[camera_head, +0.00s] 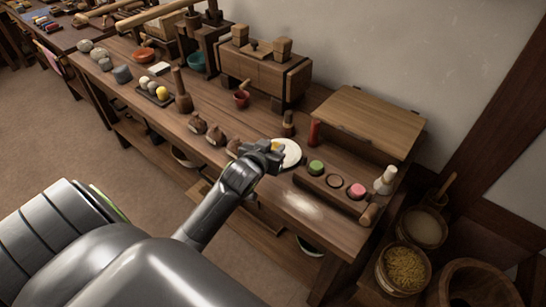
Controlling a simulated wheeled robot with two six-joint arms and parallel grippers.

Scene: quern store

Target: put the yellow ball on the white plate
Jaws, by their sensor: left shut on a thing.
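The white plate (291,151) lies on the wooden bench, right of the middle of the head view. My left gripper (274,150) is over the plate's left side and hides part of it. It is shut on a yellow ball (276,145), of which only a small yellow patch shows. I cannot tell whether the ball touches the plate. My right gripper is not in view.
A dark tray (146,96) with several pale and yellowish balls lies further left. Brown lumps (215,135) are left of the gripper. A wooden holder (315,183) with green and pink pieces stands to the right. A red pestle-like piece (314,131) stands behind.

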